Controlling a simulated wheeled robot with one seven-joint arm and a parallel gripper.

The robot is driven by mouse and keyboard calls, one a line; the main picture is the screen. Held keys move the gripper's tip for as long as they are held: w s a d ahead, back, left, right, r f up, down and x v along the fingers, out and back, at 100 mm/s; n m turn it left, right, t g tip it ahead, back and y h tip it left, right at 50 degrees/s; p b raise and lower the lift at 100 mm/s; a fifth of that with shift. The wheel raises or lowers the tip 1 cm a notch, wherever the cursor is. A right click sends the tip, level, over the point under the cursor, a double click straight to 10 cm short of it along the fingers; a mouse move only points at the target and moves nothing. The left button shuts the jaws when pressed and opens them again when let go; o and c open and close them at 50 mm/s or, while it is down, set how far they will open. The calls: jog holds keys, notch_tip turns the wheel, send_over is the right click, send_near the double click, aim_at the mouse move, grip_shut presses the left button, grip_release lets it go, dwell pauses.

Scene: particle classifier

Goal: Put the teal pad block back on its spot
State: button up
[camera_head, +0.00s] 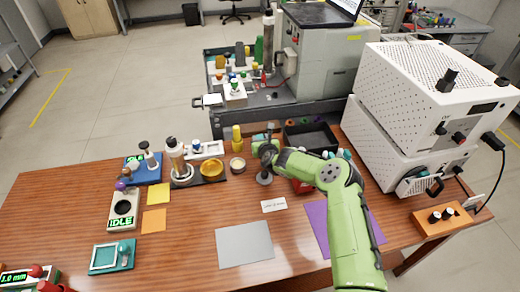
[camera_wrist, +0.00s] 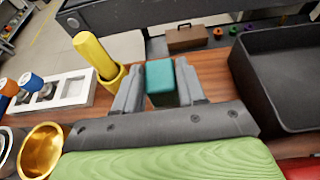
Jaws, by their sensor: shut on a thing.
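The teal pad block (camera_wrist: 160,83) is between the two fingers of my gripper (camera_wrist: 158,92) in the wrist view, with a finger against each side. In the head view, my gripper (camera_head: 264,140) is over the back part of the wooden table, between a yellow bottle and a black tray. A little teal shows there, but most of the block is hidden by the gripper and arm. I cannot tell whether the block touches the table. A teal tray (camera_head: 93,268) with a grey inset lies at the front left; I cannot tell whether it is the block's spot.
The black tray (camera_wrist: 270,90) is close on the right. White perforated machines (camera_head: 420,90) fill the table's right side. A grey mat (camera_head: 244,244) lies at the front.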

notch_tip(320, 180, down, 4)
jog(key=shift+f+b, duration=0.1)
jog(key=shift+b, duration=0.3)
jog(key=o, duration=1)
jog(key=shift+f, duration=0.1)
jog(key=shift+o, duration=0.2)
jog(key=shift+s+r, duration=0.1)
jog(key=shift+r, duration=0.1)
jog(key=p+v, duration=0.3)
jog(key=v, duration=0.8)
jog(key=shift+s+d+r+p, duration=0.15)
jog(key=shift+s+p, duration=0.2)
